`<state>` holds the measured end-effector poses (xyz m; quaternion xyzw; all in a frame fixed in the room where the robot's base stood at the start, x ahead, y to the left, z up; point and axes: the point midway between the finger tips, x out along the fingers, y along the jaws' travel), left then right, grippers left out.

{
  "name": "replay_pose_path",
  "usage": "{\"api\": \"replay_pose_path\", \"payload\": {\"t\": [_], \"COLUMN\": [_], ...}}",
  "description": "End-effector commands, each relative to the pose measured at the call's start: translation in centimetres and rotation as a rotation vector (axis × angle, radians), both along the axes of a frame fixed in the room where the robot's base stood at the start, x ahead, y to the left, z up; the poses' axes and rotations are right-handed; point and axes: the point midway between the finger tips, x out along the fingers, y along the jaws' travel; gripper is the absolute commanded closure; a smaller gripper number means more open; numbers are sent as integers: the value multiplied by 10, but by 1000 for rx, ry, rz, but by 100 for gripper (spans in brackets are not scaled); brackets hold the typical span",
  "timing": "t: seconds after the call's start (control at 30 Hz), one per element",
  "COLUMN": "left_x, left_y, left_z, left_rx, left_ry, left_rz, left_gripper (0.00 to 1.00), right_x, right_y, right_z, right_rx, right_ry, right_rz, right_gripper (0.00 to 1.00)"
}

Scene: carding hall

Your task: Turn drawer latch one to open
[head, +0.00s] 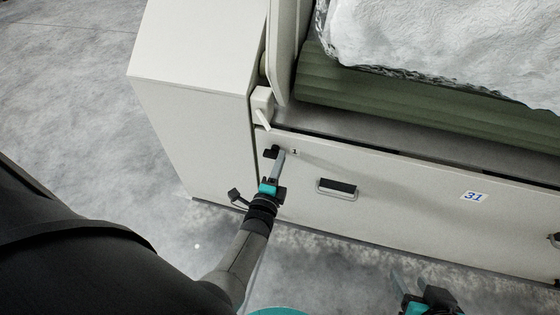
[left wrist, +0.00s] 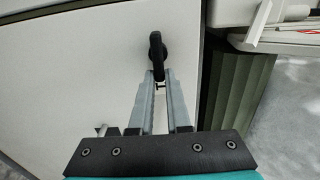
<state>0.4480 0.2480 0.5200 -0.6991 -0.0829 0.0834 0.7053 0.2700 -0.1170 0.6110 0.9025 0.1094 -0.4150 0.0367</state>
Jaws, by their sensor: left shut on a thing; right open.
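The fingers hide part of the latch in the head view. My right gripper (head: 412,287) is open and empty at the bottom edge of the head view, apart from the drawer.
A black recessed handle (head: 337,187) and a "31" label (head: 474,197) are on the drawer front. Another dark fitting (head: 555,240) shows at the right edge. Above are a green fluted roller (head: 400,105) and white fibre (head: 450,45). The grey floor (head: 70,90) at left is clear.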

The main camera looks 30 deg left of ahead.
Motion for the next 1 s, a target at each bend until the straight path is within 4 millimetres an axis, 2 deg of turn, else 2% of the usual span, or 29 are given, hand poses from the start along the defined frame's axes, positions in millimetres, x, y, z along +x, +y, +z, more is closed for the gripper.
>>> {"api": "replay_pose_path", "payload": {"t": [0.4, 0.43, 0.67, 1.0], "left_x": [-1, -1, 0, -1], "left_y": [0, 0, 0, 2], "left_z": [-1, -1, -1, 0], "left_rx": [7, 7, 6, 7], "left_ry": [5, 5, 4, 3], "left_rz": [0, 0, 0, 0], "left_gripper": [100, 83, 57, 55], "right_x": [1, 1, 1, 0], "right_y": [1, 1, 1, 1], "right_z": [0, 0, 0, 0], "right_rx": [3, 3, 3, 1], "right_ry": [-5, -5, -5, -3], "right_rz": [1, 1, 1, 1], "right_gripper": [50, 50, 50, 50]}}
